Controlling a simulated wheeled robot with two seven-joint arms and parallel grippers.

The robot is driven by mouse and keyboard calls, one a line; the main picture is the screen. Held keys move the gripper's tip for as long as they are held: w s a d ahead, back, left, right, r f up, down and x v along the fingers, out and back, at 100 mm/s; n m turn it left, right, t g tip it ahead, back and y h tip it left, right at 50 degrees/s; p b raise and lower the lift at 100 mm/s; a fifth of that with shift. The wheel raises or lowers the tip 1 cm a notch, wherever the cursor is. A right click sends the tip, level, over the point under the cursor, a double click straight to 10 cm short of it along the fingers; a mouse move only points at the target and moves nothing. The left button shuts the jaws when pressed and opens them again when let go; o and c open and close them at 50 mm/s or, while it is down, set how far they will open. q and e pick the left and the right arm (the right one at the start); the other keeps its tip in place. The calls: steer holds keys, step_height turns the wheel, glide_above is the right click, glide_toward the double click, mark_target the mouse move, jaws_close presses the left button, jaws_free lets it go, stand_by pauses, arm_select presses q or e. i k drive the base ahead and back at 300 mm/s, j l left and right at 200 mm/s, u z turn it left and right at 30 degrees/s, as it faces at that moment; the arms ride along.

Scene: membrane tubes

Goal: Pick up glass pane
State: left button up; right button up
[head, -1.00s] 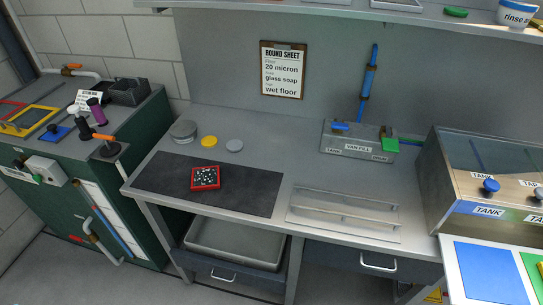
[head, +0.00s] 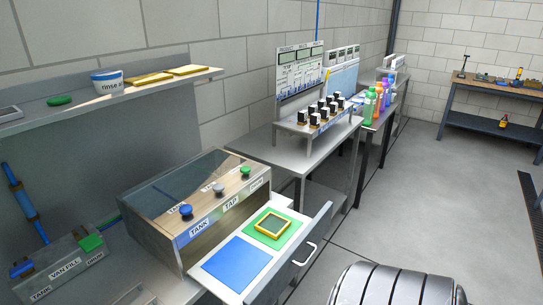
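No loose glass pane can be made out for certain. A pale see-through edge (head: 134,295) shows at the bottom left on the bench, cut off by the frame; it may be part of the clear sheet seen earlier. Neither of my grippers is in view.
A white tray (head: 205,277) holds a blue mat (head: 237,262) and a yellow frame (head: 271,224) on a green mat. A grey valve block (head: 67,270) sits left. Further tables (head: 300,150) carry black-and-white pieces and coloured bottles (head: 371,103). Open floor (head: 450,200) lies right.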

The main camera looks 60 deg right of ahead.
mark_target(273, 225)
steer(key=z, duration=1.8)
steer(key=i+l+u, duration=0.15)
steer(key=l, duration=0.25)
steer(key=l+u, duration=0.1)
steer(key=l, duration=0.35)
